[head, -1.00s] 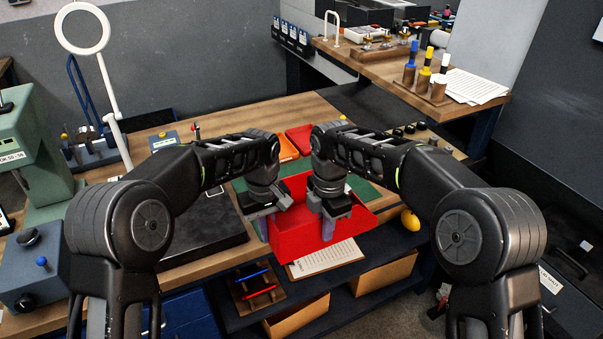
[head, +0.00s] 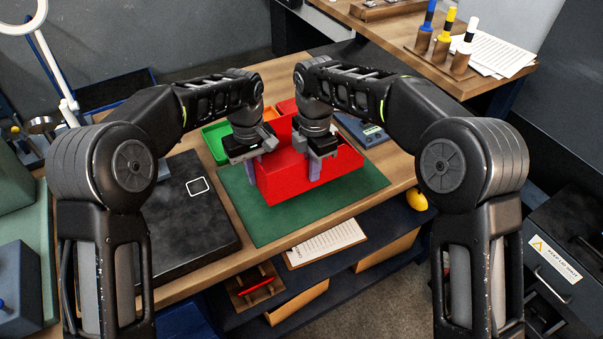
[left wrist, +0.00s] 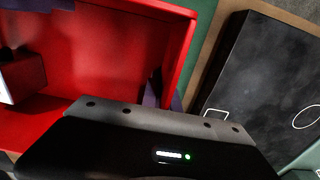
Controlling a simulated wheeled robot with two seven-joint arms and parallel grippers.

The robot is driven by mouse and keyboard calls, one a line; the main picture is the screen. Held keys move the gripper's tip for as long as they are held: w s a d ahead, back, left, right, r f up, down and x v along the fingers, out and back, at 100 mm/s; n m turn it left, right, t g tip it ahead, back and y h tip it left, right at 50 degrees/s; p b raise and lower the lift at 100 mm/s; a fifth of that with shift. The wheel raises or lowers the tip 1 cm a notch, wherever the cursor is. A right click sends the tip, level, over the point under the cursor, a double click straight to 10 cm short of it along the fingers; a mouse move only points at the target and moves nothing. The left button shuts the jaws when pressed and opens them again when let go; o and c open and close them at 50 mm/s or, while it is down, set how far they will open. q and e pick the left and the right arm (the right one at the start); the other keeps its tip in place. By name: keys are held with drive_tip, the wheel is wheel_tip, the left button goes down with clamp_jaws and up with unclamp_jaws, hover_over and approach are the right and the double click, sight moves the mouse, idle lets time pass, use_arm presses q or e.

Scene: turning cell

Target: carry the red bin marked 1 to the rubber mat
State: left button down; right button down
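The red bin (head: 300,183) is over the green mat (head: 262,226) on the bench; I cannot tell whether it touches the mat. No number shows on its visible faces. My left gripper (head: 252,168) is at the bin's left end and appears shut on its wall. My right gripper (head: 315,168) appears shut on the near wall, with a finger outside it. In the left wrist view the bin's red inside and rim (left wrist: 150,8) fill the left half, and the left fingers are mostly hidden.
A black plate (head: 185,225) lies left of the mat. Green (head: 214,140) and other small bins stand behind the red bin, with a blue-grey device (head: 365,130) to their right. A clipboard with paper (head: 325,242) and a yellow ball-like thing (head: 417,199) are near the front edge.

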sight(257, 196)
use_arm(q)
drive_tip(key=shift+w+a, duration=0.25)
drive_tip(key=shift+a, duration=0.15)
use_arm(e)
drive_tip(key=shift+w+d+f, duration=0.1)
drive_tip(key=shift+w+d, duration=0.05)
drive_tip(key=shift+d, duration=0.15)
